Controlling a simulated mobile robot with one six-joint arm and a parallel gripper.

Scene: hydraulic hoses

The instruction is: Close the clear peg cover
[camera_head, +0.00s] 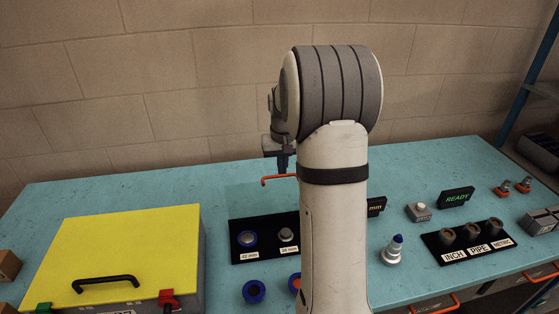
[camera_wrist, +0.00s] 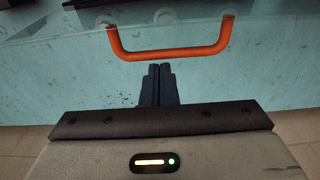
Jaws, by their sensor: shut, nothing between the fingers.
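The clear peg cover (camera_wrist: 60,38) is a see-through panel with an orange handle (camera_wrist: 170,53), crossing the top of the wrist view. In the head view the handle (camera_head: 266,181) shows behind the black peg board (camera_head: 262,257), and the panel is hard to make out. The cover seems to be raised at the back of the board, but its exact angle cannot be told. My gripper (camera_head: 282,168) is shut and empty, just above the handle in the head view. In the wrist view its fingertips (camera_wrist: 160,67) are close to the handle; touching cannot be told. My arm hides the board's right part.
A yellow-lidded box (camera_head: 120,250) stands at the left. Blue-rimmed rings (camera_head: 254,291) lie in front of the board. A blue-tipped fitting (camera_head: 396,250), a white button (camera_head: 418,211), a READY sign (camera_head: 456,198) and a pipe-thread board (camera_head: 440,248) are at the right.

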